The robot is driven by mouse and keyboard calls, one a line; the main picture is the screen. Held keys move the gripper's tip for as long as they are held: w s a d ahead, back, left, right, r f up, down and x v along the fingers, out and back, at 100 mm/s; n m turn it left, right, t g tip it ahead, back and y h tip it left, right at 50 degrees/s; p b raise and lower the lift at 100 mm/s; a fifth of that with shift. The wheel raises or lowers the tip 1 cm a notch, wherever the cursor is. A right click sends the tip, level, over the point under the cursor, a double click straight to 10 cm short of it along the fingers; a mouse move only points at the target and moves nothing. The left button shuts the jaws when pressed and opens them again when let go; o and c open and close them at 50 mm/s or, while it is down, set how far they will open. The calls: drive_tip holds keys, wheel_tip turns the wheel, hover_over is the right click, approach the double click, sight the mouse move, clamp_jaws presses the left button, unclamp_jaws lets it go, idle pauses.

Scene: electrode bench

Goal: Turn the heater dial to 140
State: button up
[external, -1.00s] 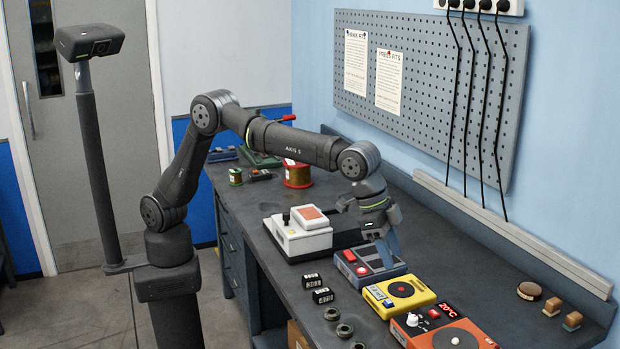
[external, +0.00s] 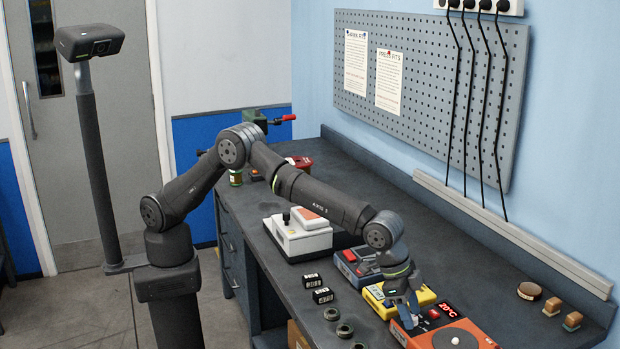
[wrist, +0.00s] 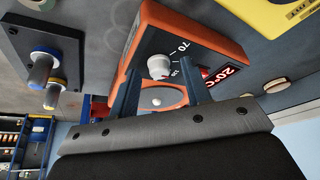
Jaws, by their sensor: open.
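The heater (external: 468,331) is an orange box at the front right of the bench, with a red 20°C display (wrist: 232,75) and a round plate. My gripper (external: 409,320) points down over the heater's dial end and hides most of the dial in the external view. In the wrist view my gripper (wrist: 160,72) is open and empty, its fingers on either side of the dial. I cannot tell whether they touch it.
A red switch (wrist: 205,73) sits beside the dial and display. A small white ball (external: 455,341) lies on the heater's plate. A yellow device (external: 424,295) stands close behind the heater.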

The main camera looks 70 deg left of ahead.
clamp_jaws()
drive_tip(key=shift+m, duration=0.3)
drive_tip(key=m, duration=0.2)
drive_tip(key=m+g, duration=0.1)
drive_tip(key=m+g+h, duration=0.1)
drive_tip(key=m, duration=0.1)
drive_tip(key=shift+w+a+m, duration=0.15)
drive_tip(key=shift+w+m, duration=0.1)
drive_tip(key=shift+m, duration=0.05)
drive_tip(key=m+g, duration=0.1)
drive_tip(key=m, duration=0.2)
drive_tip(key=m+g, duration=0.1)
drive_tip(key=m, duration=0.1)
drive_tip(key=shift+w+m+g, duration=0.2)
drive_tip(key=shift+m+g, duration=0.1)
drive_tip(key=shift+m, duration=0.4)
